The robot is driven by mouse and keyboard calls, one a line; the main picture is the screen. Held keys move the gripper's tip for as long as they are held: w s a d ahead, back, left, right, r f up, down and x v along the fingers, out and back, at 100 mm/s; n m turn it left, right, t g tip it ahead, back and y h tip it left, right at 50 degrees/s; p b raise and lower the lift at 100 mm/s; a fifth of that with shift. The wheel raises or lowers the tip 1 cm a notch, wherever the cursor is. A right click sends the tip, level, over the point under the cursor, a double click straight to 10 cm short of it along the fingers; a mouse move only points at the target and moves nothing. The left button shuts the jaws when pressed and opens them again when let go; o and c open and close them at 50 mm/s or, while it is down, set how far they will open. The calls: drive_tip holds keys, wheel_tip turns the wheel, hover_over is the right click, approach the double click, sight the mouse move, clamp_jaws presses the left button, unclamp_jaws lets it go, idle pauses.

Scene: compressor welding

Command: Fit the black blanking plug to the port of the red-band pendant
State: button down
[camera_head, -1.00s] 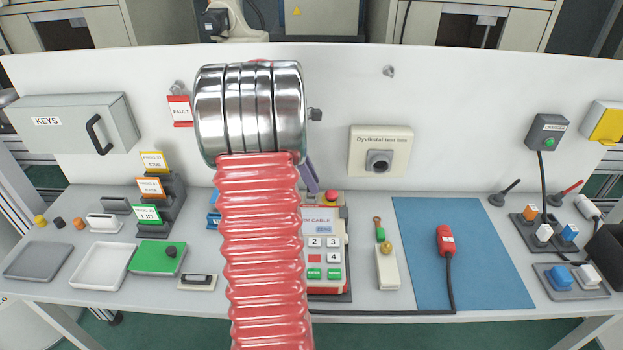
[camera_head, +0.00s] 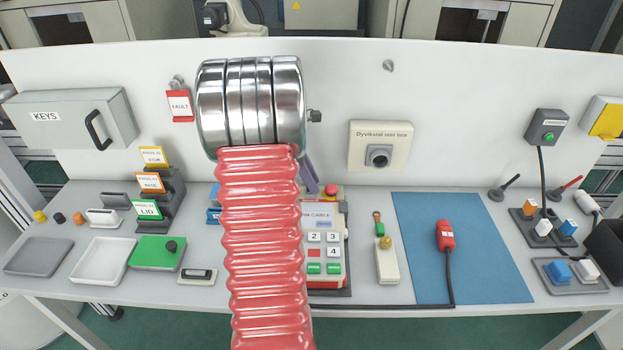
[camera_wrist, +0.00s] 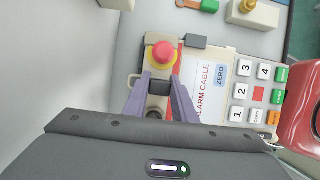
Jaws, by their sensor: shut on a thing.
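The pendant (camera_head: 325,262) stands on the table behind my red-sleeved arm, which hides its left part. In the wrist view, the pendant's keypad face (camera_wrist: 222,90) shows a red band, a label and a red stop button (camera_wrist: 163,52). My gripper (camera_wrist: 160,86) has two purple fingers close over the stop-button end of the pendant. They are shut on a small dark piece (camera_wrist: 160,88) that looks like the black blanking plug. I cannot tell whether it touches the pendant or sits in the port. In the head view only one finger shows, beside my arm.
A row of small caps, yellow, black (camera_head: 59,219) and orange, stands at far left. Nearby are a grey tray (camera_head: 15,270), a white tray (camera_head: 74,279) and a green pad (camera_head: 145,262). A blue mat (camera_head: 480,270) with a red handset (camera_head: 445,236) lies to the right.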

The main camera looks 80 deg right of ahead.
idle(0.5)
drive_tip(key=c, duration=1.4)
unclamp_jaws()
drive_tip(key=v, duration=1.3)
drive_tip(key=shift+w+r, duration=0.25)
